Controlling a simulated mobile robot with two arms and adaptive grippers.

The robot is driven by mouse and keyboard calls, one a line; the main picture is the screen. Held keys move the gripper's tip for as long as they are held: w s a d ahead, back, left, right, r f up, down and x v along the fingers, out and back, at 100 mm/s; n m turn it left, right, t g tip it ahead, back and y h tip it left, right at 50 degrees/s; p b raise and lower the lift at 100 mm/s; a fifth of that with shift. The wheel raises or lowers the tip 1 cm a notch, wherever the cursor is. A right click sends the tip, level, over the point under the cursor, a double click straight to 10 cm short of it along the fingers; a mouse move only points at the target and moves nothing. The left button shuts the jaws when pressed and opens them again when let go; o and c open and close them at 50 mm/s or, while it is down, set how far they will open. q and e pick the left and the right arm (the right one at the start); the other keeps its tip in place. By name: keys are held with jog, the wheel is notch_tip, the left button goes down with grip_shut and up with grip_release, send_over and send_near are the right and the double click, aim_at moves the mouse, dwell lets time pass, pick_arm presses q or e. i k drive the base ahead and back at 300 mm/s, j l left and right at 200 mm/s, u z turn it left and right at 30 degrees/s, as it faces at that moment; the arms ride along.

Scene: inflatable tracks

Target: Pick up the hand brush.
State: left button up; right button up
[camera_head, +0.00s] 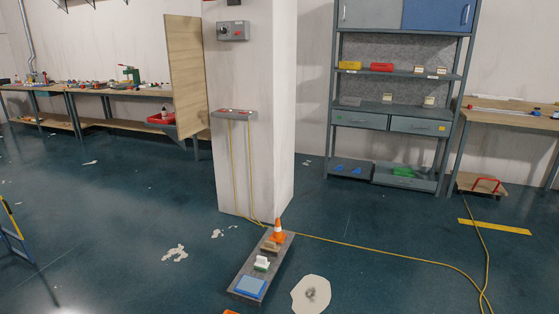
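An orange-and-white cone (278,230) stands at the board's far end. A yellow cable (390,249) crosses the floor to the right. A pale patch (311,294) lies beside the board. A shelf unit (385,122) stands behind. The floor at left is mostly open.

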aim_at(269, 247)
jog(key=i+l, duration=0.15)
jog(key=i, duration=0.55)
jog(key=i+l, duration=0.1)
jog(key=i, duration=0.55)
jog(key=i+l, duration=0.15)
jog(key=i, duration=0.55)
